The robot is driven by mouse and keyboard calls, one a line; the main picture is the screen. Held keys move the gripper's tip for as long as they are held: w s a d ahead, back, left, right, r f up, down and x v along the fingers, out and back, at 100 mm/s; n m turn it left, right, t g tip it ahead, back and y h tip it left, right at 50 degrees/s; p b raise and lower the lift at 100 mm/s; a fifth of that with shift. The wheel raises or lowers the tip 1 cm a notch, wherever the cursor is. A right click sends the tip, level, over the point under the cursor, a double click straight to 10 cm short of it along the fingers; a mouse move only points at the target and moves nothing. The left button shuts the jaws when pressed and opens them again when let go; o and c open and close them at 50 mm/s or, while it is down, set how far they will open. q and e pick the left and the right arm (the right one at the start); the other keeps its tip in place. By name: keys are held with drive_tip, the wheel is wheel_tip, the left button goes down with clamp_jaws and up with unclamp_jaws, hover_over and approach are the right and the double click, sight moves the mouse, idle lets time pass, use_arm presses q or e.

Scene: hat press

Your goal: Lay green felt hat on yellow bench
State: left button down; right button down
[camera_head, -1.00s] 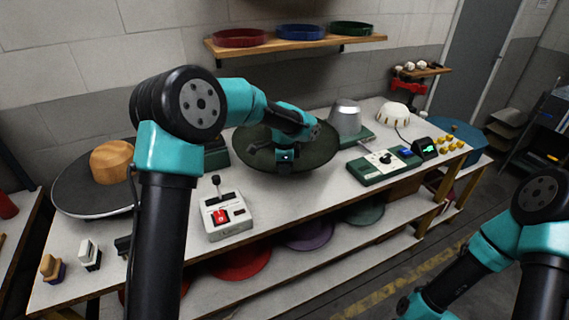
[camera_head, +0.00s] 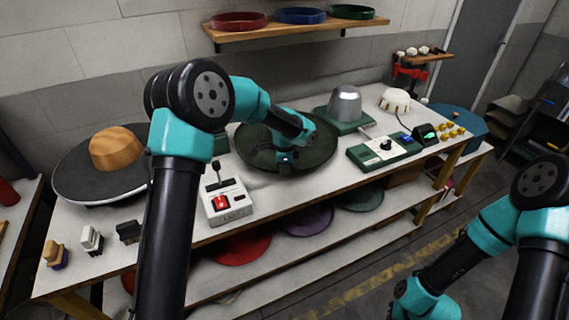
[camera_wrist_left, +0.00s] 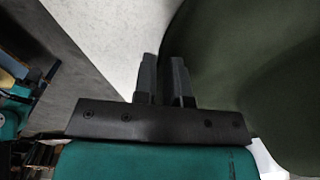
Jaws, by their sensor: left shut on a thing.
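The green felt hat (camera_head: 318,152) is a wide dark green disc over the middle of the bench. My left gripper (camera_head: 285,166) is at its near rim. In the left wrist view the fingers of my left gripper (camera_wrist_left: 163,78) are close together at the edge of the dark felt (camera_wrist_left: 250,60), shut on its brim. I cannot tell whether the hat touches the bench top. The long bench (camera_head: 285,190) has a pale top and yellow legs. My right arm shows at the lower right; its gripper is out of view.
A red-switch box (camera_head: 228,205) stands left of the hat. A metal cone (camera_head: 346,102) on a green base and a green control box (camera_head: 385,150) stand to its right. A wooden block (camera_head: 115,147) sits on a dark disc at left. Felt discs (camera_head: 240,247) lie on the lower shelf.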

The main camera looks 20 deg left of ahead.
use_arm(q)
drive_tip(key=shift+f, duration=1.8)
drive_tip(key=c, duration=1.1)
unclamp_jaws()
wheel_tip(320, 180, up, 18)
drive_tip(key=shift+f, duration=0.25)
drive_tip(key=shift+s, duration=0.1)
